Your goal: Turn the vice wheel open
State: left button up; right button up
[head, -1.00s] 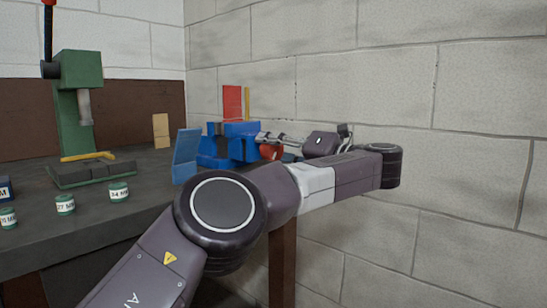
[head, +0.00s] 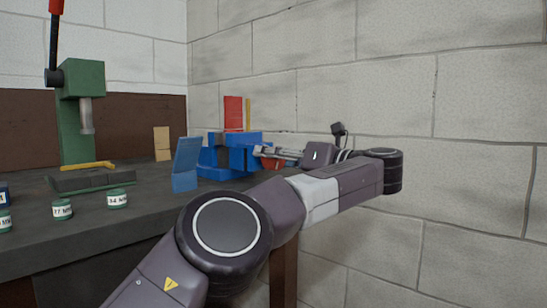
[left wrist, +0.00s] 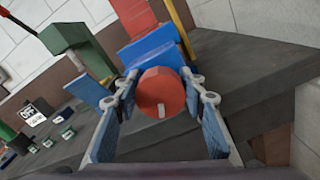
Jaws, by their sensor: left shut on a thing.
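The blue vice (head: 248,140) stands at the bench's right end, near the wall; it also shows in the left wrist view (left wrist: 152,50). Its round red wheel (left wrist: 162,92) faces the left wrist camera, with a short pale mark low on its face. In the head view only a little of the wheel (head: 270,163) shows below my fingers. My left gripper (head: 262,152) is at the wheel, its fingers on either side of the rim in the left wrist view (left wrist: 164,96). It is shut on the wheel. My right gripper is in neither view.
A blue plate (head: 186,163) stands left of the vice. A green press (head: 78,85), a yellow-handled item (head: 88,166) and several labelled green tins (head: 117,199) are further left. A red block (head: 233,113) stands behind the vice. The block wall (head: 450,90) is close on the right.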

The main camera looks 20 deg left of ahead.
pick_arm(q)
jog(key=shift+a, duration=0.25)
dwell(0.4)
jog(key=o, duration=1.2)
jog(key=shift+a+f, duration=0.1)
jog(key=shift+c, duration=0.2)
jog(key=v, duration=1.2)
